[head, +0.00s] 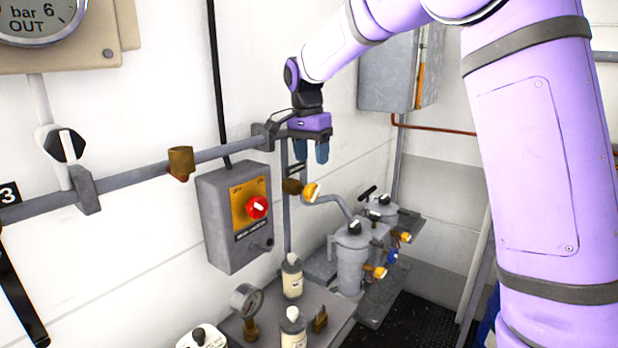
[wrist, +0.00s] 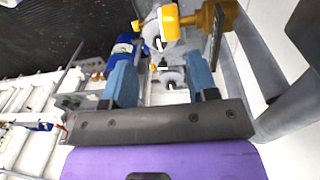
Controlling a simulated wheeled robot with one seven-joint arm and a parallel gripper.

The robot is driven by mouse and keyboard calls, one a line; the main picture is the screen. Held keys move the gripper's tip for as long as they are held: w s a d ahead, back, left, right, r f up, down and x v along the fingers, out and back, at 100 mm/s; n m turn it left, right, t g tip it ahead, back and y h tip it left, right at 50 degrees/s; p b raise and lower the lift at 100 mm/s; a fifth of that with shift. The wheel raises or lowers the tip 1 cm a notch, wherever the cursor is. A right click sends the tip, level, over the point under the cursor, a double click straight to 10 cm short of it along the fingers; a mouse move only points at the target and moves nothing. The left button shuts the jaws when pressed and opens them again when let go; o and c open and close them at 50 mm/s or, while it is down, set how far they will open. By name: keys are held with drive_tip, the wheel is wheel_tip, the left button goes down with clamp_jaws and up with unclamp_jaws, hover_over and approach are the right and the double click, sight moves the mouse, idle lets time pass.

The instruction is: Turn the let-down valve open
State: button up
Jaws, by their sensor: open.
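No label that I can read marks the let-down valve. A yellow valve knob (head: 311,192) with a white pointer sits on a brass fitting (head: 291,186) at the wall pipe. My gripper (head: 311,157) is open and empty, pointing down, above this knob and apart from it. In the wrist view the yellow knob (wrist: 168,18) lies beyond the blue fingertips (wrist: 161,70), near the top edge, with its brass body (wrist: 215,14) to the right. Other yellow knobs show on the grey filter housings, one low (head: 380,272) and one farther back (head: 405,237).
A grey switch box (head: 229,247) with a red knob is on the wall left of my gripper. A horizontal grey pipe (head: 150,166) runs along the wall. Bottles (head: 292,281) and a gauge (head: 246,300) stand on a shelf below. A grey cabinet (head: 385,75) hangs behind.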

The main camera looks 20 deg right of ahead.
sight(312, 188)
drive_tip(key=w+d+g+y, duration=0.2)
drive_tip(key=w+d+y, duration=0.2)
drive_tip(key=y, duration=0.1)
drive_tip(key=x, duration=1)
drive_tip(key=shift+s+f, duration=0.25)
drive_tip(key=shift+s, duration=0.2)
drive_tip(key=shift+a, duration=0.1)
drive_tip(key=c, duration=0.9)
